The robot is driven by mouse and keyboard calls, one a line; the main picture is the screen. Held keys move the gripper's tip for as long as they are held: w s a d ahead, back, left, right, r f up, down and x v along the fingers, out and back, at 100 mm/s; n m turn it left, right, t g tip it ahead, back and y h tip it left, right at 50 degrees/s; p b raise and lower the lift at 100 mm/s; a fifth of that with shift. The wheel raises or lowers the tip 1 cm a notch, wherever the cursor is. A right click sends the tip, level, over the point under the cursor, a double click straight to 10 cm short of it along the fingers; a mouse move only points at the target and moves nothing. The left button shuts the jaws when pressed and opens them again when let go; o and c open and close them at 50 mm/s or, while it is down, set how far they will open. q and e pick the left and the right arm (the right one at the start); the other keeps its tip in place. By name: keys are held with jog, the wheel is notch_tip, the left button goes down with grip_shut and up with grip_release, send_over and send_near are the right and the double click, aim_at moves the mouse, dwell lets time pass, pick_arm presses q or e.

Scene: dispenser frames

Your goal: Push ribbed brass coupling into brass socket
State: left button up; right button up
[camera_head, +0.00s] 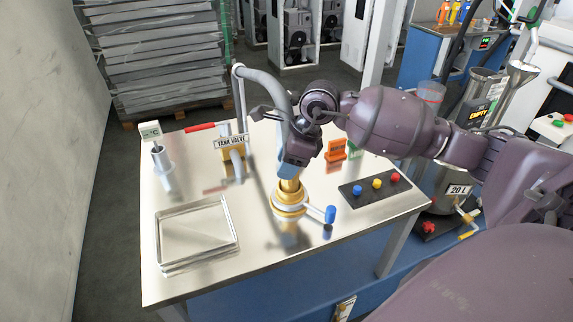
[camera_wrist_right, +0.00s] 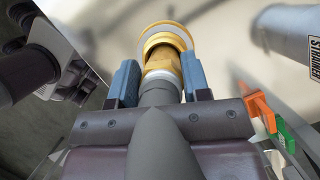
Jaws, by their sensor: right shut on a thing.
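The brass coupling (camera_head: 290,186) hangs upright at the end of a grey hose (camera_head: 266,84). My right gripper (camera_head: 287,171) comes down from above and is shut on it. In the right wrist view the blue fingers (camera_wrist_right: 160,82) flank the coupling (camera_wrist_right: 161,66). The brass socket (camera_head: 289,209) stands on the bench, with a white band and a side lever with a blue knob (camera_head: 330,213). The coupling is lined up over the socket, its lower end at the socket's mouth; I cannot tell how deep it sits. The socket's rim (camera_wrist_right: 166,36) also shows in the wrist view. My left gripper is out of view.
The front middle is clear.

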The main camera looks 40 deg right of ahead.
jog(key=shift+f, duration=0.25)
jog(key=shift+f, duration=0.15)
jog(key=o, duration=1.3)
jog(key=v, duration=1.2)
jog(key=shift+p, duration=0.4)
